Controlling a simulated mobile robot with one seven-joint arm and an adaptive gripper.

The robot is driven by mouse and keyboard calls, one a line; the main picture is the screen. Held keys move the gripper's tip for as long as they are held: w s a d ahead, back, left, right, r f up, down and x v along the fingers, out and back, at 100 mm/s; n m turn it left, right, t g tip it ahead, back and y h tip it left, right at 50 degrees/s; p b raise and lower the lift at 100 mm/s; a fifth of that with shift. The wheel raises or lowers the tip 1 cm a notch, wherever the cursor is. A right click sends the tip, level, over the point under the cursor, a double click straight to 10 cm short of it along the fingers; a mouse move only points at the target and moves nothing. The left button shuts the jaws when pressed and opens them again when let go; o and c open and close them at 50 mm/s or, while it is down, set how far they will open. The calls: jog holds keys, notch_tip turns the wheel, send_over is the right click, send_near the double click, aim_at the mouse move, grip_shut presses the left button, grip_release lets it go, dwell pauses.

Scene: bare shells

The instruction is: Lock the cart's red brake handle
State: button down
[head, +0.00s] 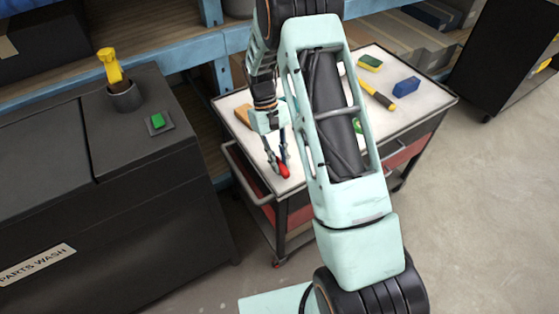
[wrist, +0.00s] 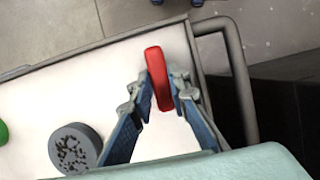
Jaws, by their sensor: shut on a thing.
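The red brake handle (head: 284,171) is at the front left corner of the cart (head: 293,200), by its top edge. In the wrist view the red handle (wrist: 158,78) stands between my two fingers, near the cart's rim. My gripper (head: 277,160) reaches down to it from above. In the wrist view my gripper (wrist: 159,92) is closed on the handle, one finger on each side. The handle's base and pivot are hidden.
The cart top holds a yellow-handled tool (head: 379,96), a blue block (head: 406,87), a green-and-yellow sponge (head: 369,62) and a grey round piece (wrist: 75,148). A black parts washer (head: 120,190) stands left of the cart. Open floor lies at the right.

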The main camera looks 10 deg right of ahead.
jog(key=c, duration=1.8)
grip_release()
jog(key=shift+c, duration=0.2)
jog(key=v, duration=1.2)
